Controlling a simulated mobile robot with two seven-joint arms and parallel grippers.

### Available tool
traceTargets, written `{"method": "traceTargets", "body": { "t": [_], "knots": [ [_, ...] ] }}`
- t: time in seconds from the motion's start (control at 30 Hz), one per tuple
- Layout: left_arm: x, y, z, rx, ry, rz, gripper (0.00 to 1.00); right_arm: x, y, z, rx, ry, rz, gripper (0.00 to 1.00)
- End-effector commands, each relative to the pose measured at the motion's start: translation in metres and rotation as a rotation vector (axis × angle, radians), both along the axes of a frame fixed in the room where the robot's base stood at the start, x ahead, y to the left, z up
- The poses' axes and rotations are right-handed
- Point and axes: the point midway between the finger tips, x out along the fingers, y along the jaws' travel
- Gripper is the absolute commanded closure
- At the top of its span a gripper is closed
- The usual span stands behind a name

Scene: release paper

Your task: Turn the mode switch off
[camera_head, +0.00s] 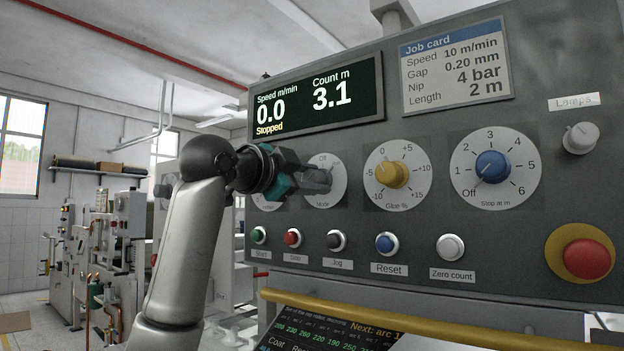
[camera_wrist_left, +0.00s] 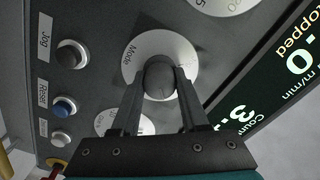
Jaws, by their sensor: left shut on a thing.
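The mode switch is a dark knob (camera_wrist_left: 160,76) on a round white dial (camera_head: 340,176) marked "Mode", with "Off" at its top. It sits on the grey panel below the display. My left gripper (camera_head: 316,180) reaches in from the left, and its fingers are closed on the knob. In the left wrist view my left gripper (camera_wrist_left: 161,88) has one finger on each side of the knob. The fingers hide much of the knob in the head view, so I cannot tell which mark it points to. My right gripper is not in view.
The display (camera_head: 318,98) reads 0.0 m/min, 3.1 m and "Stopped". A yellow glue knob (camera_head: 391,174) and a blue stop knob (camera_head: 492,166) are to the right. Push buttons line up below, with a red emergency button (camera_head: 587,259) at far right. A yellow rail (camera_head: 430,320) runs in front.

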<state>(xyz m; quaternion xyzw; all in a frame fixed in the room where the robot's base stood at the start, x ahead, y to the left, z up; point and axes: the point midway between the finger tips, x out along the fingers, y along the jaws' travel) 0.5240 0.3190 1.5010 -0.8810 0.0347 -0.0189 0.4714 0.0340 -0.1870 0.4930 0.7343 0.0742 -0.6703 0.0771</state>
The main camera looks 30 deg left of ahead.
Motion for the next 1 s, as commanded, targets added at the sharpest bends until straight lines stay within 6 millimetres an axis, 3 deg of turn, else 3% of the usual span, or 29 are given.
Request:
{"method": "traceTargets", "body": {
  "t": [0.17,0.57,1.0],
  "knots": [
    [0.0,0.0,-0.001,0.0,0.002,0.0,1.0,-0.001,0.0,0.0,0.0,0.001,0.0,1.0],
    [0.0,0.0,-0.001,-0.042,0.008,-0.001,1.0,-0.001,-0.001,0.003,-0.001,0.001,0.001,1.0],
    [0.001,0.0,0.0,-0.352,0.033,0.001,1.0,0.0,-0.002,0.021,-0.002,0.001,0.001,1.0]
  ]
}}
